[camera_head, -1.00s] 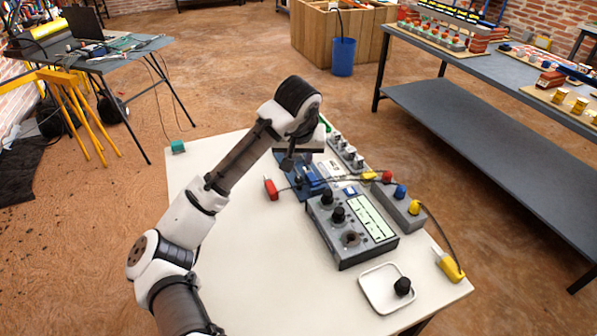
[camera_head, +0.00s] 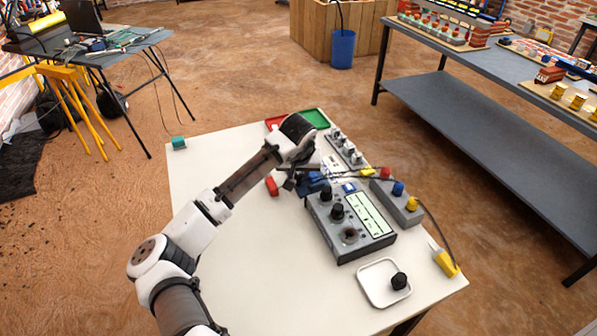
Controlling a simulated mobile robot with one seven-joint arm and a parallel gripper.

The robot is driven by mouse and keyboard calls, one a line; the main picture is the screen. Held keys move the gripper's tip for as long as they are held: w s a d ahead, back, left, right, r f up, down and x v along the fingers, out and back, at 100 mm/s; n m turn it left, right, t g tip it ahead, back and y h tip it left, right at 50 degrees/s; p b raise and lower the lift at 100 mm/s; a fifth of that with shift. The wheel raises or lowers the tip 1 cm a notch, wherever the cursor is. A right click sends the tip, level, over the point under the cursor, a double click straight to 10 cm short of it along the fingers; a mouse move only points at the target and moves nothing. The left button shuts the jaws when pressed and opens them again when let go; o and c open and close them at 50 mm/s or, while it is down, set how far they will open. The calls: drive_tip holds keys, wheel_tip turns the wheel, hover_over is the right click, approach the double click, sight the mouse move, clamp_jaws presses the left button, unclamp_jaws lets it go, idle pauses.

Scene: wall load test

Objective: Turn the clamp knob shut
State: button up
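A blue fixture (camera_head: 314,184), apparently the clamp, sits on the white table (camera_head: 230,290) at the left end of the grey instrument box. My gripper (camera_head: 291,183) is low beside its left side, fingers small and dark. I cannot tell whether they touch it or are open. A red piece (camera_head: 271,186) lies just left of my gripper. The clamp knob cannot be made out clearly; my gripper and wrist hide part of this area.
The grey box (camera_head: 352,228) with black knobs stands right of the fixture. A grey block (camera_head: 397,201) carries coloured plugs and cables. A white tray (camera_head: 372,297) holds a black knob (camera_head: 399,281). A red and green tray (camera_head: 314,118) lies behind my wrist. The table's left front is clear.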

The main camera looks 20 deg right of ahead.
drive_tip(key=c, duration=0.6)
drive_tip(key=shift+o, duration=0.2)
drive_tip(key=shift+m, duration=0.4)
drive_tip(key=m+h, duration=0.1)
drive_tip(key=m, duration=0.1)
drive_tip(key=shift+w+a+m+g+p, duration=0.1)
drive_tip(key=shift+a+m+g+p, duration=0.05)
drive_tip(key=shift+m+g+p, duration=0.2)
drive_tip(key=m+g+h, duration=0.1)
drive_tip(key=m, duration=0.2)
drive_tip(key=shift+w+a+m, duration=0.1)
drive_tip(key=shift+m, duration=0.25)
drive_tip(key=m, duration=0.2)
drive_tip(key=m+g, duration=0.1)
drive_tip(key=m+g+h, duration=0.1)
drive_tip(key=m, duration=0.1)
drive_tip(key=shift+w+m, duration=0.25)
drive_tip(key=shift+m, duration=0.05)
drive_tip(key=m+g, duration=0.2)
drive_tip(key=m, duration=0.2)
drive_tip(key=shift+w+m, duration=0.15)
drive_tip(key=shift+m, duration=0.15)
drive_tip(key=shift+y, duration=0.3)
